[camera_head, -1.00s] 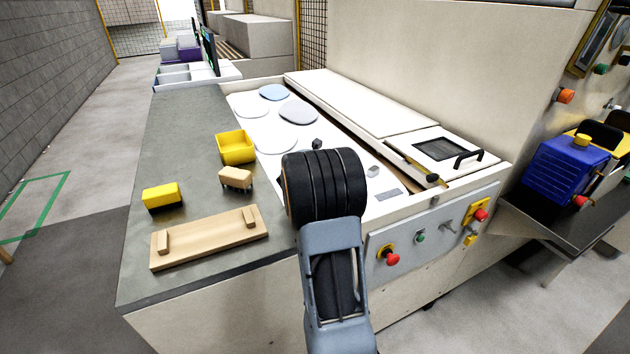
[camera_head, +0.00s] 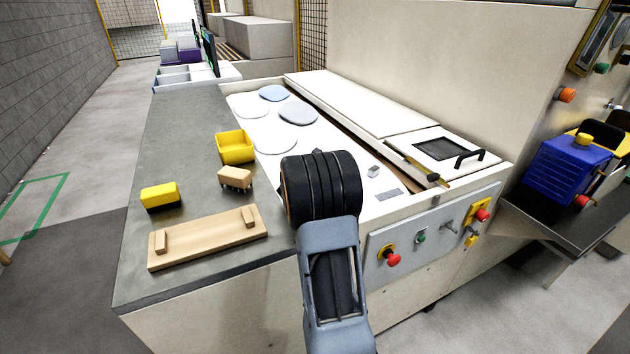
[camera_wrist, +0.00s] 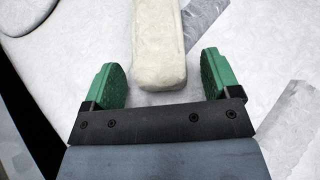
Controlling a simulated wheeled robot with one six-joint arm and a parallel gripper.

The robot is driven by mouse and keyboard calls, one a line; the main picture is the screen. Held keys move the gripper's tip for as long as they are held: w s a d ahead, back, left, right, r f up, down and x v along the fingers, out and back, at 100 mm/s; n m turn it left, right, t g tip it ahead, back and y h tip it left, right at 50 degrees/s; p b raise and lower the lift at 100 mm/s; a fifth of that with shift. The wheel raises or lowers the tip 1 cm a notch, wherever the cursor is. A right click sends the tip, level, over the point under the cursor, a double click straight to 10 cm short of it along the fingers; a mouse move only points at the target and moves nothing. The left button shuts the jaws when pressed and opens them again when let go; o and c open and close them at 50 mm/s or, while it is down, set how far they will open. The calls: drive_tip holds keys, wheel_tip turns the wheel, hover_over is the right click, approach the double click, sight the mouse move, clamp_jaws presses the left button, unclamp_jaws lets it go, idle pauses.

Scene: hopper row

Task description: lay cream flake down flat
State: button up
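In the wrist view, a long cream piece (camera_wrist: 159,40), which I take to be the cream flake, runs down from the top edge with its rounded near end between my fingers. It looks narrow from here; whether it stands on edge or lies down I cannot tell. My gripper (camera_wrist: 160,75) is open, with a green finger on each side of the piece and a small gap showing at both sides. In the head view my black wrist and grey arm hide the fingers and the cream piece.
Flat rounded pieces lie on the white bed: blue (camera_head: 273,93), grey-blue (camera_head: 298,112) and white (camera_head: 275,139). A small grey block (camera_head: 373,171) sits right of my arm. On the grey counter are a yellow bin (camera_head: 235,147), a yellow-black block (camera_head: 160,196) and a wooden board (camera_head: 207,238).

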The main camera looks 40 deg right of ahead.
drive_tip(key=shift+r, duration=0.1)
drive_tip(key=shift+r+p, duration=0.25)
drive_tip(key=shift+p, duration=0.2)
drive_tip(key=v, duration=0.7)
drive_tip(key=shift+a, duration=0.25)
